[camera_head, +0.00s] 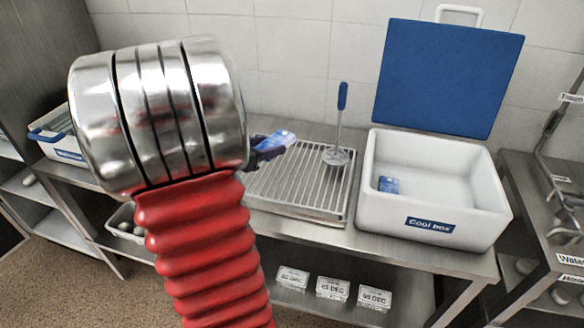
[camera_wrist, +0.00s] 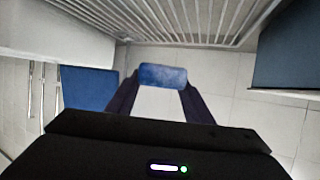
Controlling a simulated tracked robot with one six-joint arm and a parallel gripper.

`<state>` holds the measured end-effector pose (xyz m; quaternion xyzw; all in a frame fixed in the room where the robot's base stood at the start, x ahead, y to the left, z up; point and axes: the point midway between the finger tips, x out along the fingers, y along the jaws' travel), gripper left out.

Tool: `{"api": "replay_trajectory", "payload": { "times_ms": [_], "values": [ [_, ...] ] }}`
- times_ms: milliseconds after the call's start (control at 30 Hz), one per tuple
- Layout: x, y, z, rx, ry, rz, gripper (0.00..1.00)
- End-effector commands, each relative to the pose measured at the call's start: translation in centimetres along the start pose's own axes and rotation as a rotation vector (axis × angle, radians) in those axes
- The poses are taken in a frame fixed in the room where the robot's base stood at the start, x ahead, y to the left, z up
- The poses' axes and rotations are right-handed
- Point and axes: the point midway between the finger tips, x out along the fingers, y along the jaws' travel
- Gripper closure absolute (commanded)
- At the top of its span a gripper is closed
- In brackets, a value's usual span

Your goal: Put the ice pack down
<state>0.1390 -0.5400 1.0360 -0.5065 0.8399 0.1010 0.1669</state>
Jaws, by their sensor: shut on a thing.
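My gripper (camera_head: 264,151) is shut on a blue and white ice pack (camera_head: 279,141), held in the air above or behind the left part of the slatted metal rack (camera_head: 300,190). My arm hides part of this area. In the wrist view the ice pack (camera_wrist: 163,75) sits between my two dark fingertips (camera_wrist: 161,84), and the rack's slats (camera_wrist: 200,18) show beyond it. A white open box labelled "Cool box" (camera_head: 432,226) stands right of the rack. Another blue ice pack (camera_head: 388,184) lies inside it, near its left wall.
A tool with a blue handle (camera_head: 342,96) and a round perforated head stands upright on the rack's right part. The cool box's blue lid (camera_head: 450,75) stands raised behind it. A white bin (camera_head: 59,151) is at far left. Clear labelled containers (camera_head: 333,289) stand on the lower shelf.

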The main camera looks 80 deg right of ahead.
Motion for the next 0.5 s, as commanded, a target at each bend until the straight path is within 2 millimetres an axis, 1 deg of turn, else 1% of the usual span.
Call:
{"api": "replay_trajectory", "payload": {
  "times_ms": [167,267,500],
  "values": [
    [0.1,0.0,0.3,-0.002,0.000,0.000,0.80],
    [0.6,0.0,1.2,-0.004,-0.001,0.001,0.80],
    [1.9,0.0,4.4,-0.003,0.000,0.001,0.80]
  ]
}}
